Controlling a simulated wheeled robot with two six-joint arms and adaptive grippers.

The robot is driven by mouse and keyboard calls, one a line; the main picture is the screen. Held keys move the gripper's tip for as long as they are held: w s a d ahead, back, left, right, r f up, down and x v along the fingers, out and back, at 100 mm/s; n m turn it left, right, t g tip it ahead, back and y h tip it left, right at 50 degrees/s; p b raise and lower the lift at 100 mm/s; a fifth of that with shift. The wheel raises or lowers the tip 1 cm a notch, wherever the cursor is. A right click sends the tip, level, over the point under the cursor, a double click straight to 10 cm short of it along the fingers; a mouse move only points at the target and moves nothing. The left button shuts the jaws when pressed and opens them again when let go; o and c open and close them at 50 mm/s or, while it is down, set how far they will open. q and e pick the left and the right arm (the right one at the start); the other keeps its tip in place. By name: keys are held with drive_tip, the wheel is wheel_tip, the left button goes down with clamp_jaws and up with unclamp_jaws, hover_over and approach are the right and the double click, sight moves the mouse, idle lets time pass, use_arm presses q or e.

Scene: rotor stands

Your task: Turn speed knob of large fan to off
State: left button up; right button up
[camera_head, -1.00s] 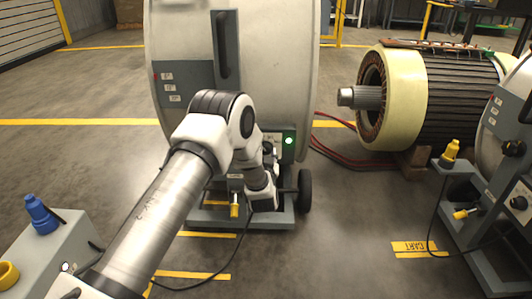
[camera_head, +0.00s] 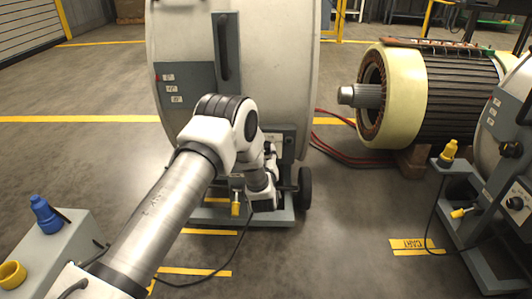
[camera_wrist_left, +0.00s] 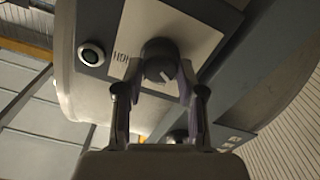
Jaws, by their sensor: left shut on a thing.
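The large fan (camera_head: 270,60) stands in the middle of the head view, a big pale drum on a wheeled grey base. Its speed knob (camera_wrist_left: 160,62) is dark and round with a pale pointer mark, on a light plate in the left wrist view. My left gripper (camera_wrist_left: 160,92) is shut on the knob, one finger on each side. In the head view my left gripper (camera_head: 270,155) is at the lower front of the fan, and the arm hides most of the knob. A round lamp (camera_wrist_left: 91,53) beside the knob shows no green. My right gripper is not in view.
A second fan unit (camera_head: 495,170) stands at the right edge, with yellow plugs. A big motor (camera_head: 430,95) lies behind it. A grey box (camera_head: 45,255) with a blue plug (camera_head: 45,213) is at lower left. A black cable (camera_head: 225,262) lies on the floor. Floor between the fans is open.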

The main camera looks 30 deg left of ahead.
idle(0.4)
use_arm(q)
drive_tip(key=o, duration=1.1)
drive_tip(key=shift+o, duration=0.2)
drive_tip(key=v, duration=1.2)
drive_tip(key=shift+s, duration=0.1)
